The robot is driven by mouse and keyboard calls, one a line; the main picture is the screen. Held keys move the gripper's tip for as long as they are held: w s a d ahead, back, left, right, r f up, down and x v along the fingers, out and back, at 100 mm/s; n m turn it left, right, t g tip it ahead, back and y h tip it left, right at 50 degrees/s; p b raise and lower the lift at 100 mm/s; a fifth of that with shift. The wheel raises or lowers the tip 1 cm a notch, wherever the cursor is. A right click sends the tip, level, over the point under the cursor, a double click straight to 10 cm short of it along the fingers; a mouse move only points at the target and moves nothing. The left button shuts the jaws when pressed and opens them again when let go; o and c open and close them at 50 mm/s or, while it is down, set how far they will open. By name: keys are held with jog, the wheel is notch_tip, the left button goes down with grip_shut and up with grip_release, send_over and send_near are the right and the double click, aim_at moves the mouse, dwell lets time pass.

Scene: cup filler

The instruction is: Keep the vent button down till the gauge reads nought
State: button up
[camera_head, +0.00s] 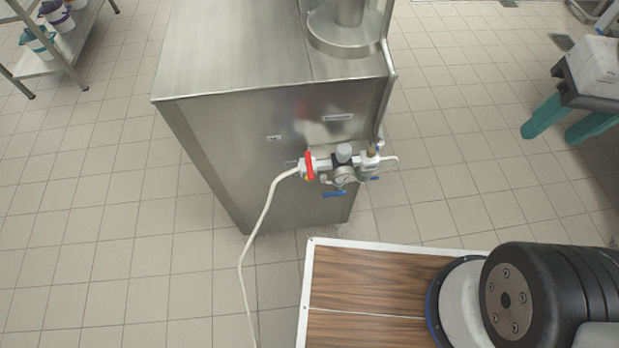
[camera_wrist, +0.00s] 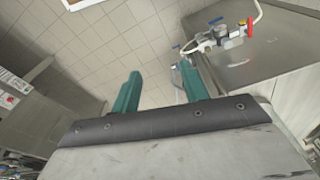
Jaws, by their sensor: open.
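A small valve assembly with a round gauge (camera_head: 345,176) sits on the side of the steel machine (camera_head: 225,130). Its dial is too small to read. I cannot tell which part is the vent button. In the wrist view the assembly (camera_wrist: 207,40) is upper right, with the red handle (camera_wrist: 250,28) beside it. My gripper (camera_head: 552,134) is at the right of the head view, well apart from the assembly. Its teal fingers (camera_wrist: 159,70) are spread and empty.
A pale hose (camera_head: 262,215) hangs from the assembly to the lower left. A steel pipe (camera_head: 385,100) runs down the machine's right edge. A shelf (camera_head: 65,50) with tubs stands upper left. Tiled floor (camera_head: 460,150) lies open between my gripper and the machine.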

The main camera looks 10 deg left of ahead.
grip_shut()
dwell(1.4)
